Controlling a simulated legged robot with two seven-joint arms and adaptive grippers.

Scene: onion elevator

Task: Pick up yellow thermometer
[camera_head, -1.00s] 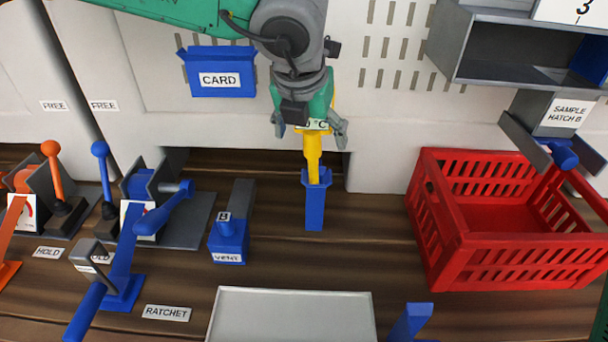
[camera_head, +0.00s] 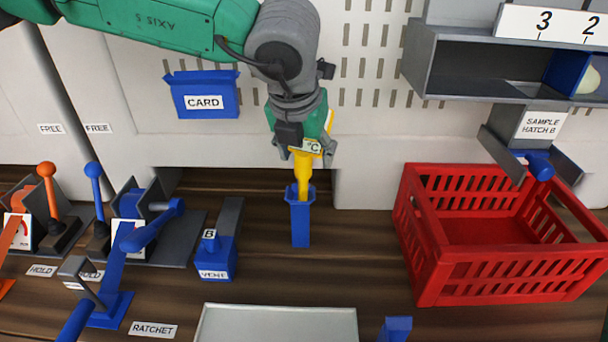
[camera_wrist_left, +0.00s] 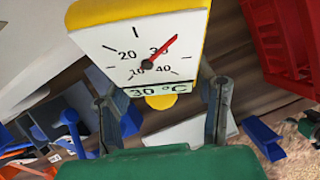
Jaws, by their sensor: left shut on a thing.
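The yellow thermometer (camera_head: 303,176) stands upright with its lower end in the blue holder (camera_head: 300,222) in the head view. My left gripper (camera_head: 307,155) is above the holder and shut on the upper part of the thermometer. In the left wrist view the thermometer's white dial (camera_wrist_left: 150,50) faces the camera, with a red needle and a "30 °C" readout, between the fingers (camera_wrist_left: 163,100). The thermometer's lower end is hidden inside the holder. My right gripper is not in view.
A red crate (camera_head: 425,262) stands to the right, below the sample hatch (camera_head: 540,125). A blue vent valve (camera_head: 217,258) and several levers are on the left. A grey tray (camera_head: 277,322) lies in front. A blue card holder (camera_head: 203,94) hangs on the wall.

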